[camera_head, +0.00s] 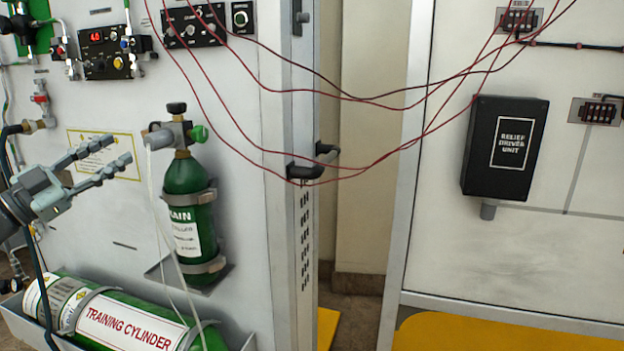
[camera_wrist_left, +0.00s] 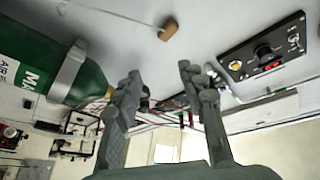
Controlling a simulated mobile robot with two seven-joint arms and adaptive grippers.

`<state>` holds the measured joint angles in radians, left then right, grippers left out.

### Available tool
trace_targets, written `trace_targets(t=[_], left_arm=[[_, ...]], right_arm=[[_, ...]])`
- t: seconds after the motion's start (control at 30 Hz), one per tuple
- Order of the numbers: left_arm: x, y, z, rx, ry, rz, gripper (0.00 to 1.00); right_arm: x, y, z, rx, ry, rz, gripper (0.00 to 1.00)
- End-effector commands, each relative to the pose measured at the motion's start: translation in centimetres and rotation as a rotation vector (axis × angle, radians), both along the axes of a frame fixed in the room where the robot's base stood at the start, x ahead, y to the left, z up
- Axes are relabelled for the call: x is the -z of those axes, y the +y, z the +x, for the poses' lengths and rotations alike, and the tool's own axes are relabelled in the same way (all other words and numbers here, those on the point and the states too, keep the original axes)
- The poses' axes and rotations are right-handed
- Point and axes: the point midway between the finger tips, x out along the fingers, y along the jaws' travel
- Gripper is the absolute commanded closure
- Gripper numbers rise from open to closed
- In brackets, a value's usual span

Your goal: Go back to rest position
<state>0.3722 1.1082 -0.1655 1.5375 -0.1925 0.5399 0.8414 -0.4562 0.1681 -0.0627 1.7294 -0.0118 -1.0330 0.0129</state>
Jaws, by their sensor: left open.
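My left gripper (camera_head: 108,160) comes in from the left edge in the head view. Its two grey fingers are spread apart with nothing between them, in front of the white panel. In the left wrist view the fingers (camera_wrist_left: 158,88) also stand apart and empty. A small upright green cylinder (camera_head: 184,205) with a valve on top is strapped to the panel, to the right of the fingertips. A large green training cylinder (camera_head: 120,318) lies in a tray below the gripper. My right gripper is in neither view.
A control box with a red display (camera_head: 104,55) and a black switch panel (camera_head: 190,24) are above the gripper. Thin red wires (camera_head: 375,100) hang across to the right panel, which carries a black relief driver unit (camera_head: 506,147). A green cylinder (camera_wrist_left: 40,68) shows at left in the wrist view.

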Motion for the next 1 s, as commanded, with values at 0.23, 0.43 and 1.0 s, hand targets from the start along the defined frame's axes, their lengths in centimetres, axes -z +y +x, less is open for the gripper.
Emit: trace_targets(t=[0.23,0.43,1.0], left_arm=[[7.8,2.3,-0.1,-0.058,0.056,-0.234,0.59],[9.4,7.3,2.3,-0.321,0.097,-0.19,0.59],[22.9,25.8,-2.0,-1.216,0.646,0.189,0.59]], right_arm=[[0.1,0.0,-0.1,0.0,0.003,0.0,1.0],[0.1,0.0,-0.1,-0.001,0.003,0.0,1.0],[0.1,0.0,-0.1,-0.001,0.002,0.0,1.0]])
